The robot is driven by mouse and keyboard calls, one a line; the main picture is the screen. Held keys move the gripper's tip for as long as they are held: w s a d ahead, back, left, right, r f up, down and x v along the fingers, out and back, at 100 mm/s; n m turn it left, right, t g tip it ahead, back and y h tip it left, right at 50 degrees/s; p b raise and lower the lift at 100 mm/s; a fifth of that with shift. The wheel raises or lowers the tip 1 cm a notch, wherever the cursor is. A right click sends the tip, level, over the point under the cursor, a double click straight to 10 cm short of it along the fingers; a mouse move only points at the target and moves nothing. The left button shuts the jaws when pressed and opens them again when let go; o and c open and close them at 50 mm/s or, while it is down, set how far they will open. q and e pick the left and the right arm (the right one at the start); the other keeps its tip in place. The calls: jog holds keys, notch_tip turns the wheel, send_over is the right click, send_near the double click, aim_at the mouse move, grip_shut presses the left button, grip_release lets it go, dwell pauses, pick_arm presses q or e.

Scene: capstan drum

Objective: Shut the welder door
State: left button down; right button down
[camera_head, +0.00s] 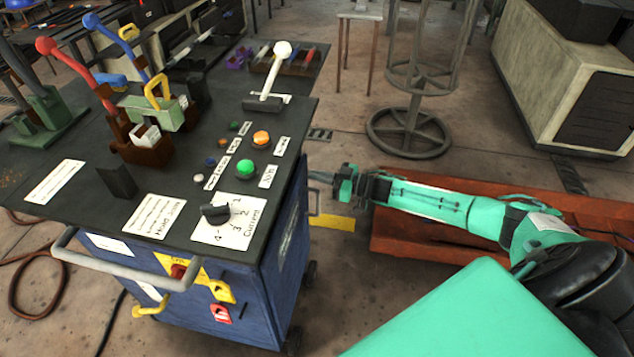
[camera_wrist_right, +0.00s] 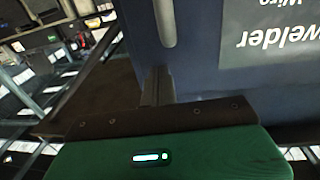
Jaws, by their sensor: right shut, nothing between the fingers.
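The welder is a blue cabinet (camera_head: 265,285) with a dark control top, at the left of the head view. Its right side panel carries a grey bar handle (camera_head: 314,200). The wrist view shows the dark blue panel (camera_wrist_right: 200,75) close up, with an upside-down grey label (camera_wrist_right: 275,35) reading "welder" and the handle (camera_wrist_right: 166,22). My right gripper (camera_head: 322,177) is shut and empty, close beside this panel near the handle; its fingertips (camera_wrist_right: 158,80) point at the panel. I cannot tell whether they touch, or how far the door stands open. My left gripper is not in view.
An orange-red plate (camera_head: 420,235) lies on the floor under my right arm. A grey wheel-like stand (camera_head: 410,133) is behind it. The welder top (camera_head: 110,210) holds levers, buttons and a dial. A grey push bar (camera_head: 120,265) juts from the front.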

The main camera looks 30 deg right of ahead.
jog(key=shift+w+a, duration=0.45)
jog(key=shift+w, duration=0.15)
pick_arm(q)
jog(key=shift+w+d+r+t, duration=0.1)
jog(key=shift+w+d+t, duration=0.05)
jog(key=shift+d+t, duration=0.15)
pick_arm(e)
jog(key=shift+a+r, duration=0.1)
jog(key=shift+r, duration=0.05)
